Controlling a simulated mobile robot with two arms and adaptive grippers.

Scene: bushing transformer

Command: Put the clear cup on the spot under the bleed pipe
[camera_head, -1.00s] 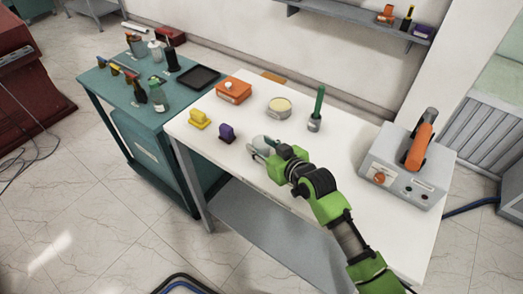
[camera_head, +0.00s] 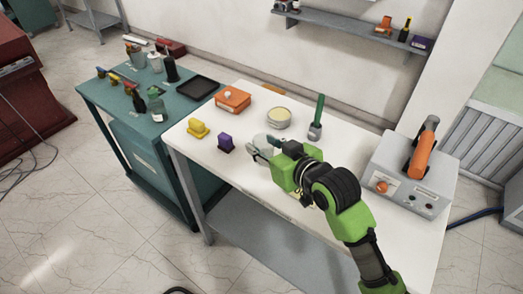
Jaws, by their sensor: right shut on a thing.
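My right gripper (camera_head: 259,150) reaches in from the lower right over the white table (camera_head: 235,185). It is shut on a pale, see-through thing that looks like the clear cup (camera_head: 266,140). The fingers and wrist hide part of the cup. I cannot tell whether the cup touches the tabletop or hangs just above it. I see no bleed pipe and no marked spot under one in this view. My left gripper is not in view.
Near the cup stand a purple block (camera_head: 226,144), a yellow block (camera_head: 198,130), a round tin (camera_head: 279,118), an orange box (camera_head: 233,99) and a green-handled tool (camera_head: 317,118). A grey device (camera_head: 412,175) stands at right. A teal bench (camera_head: 110,100) adjoins the table at left.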

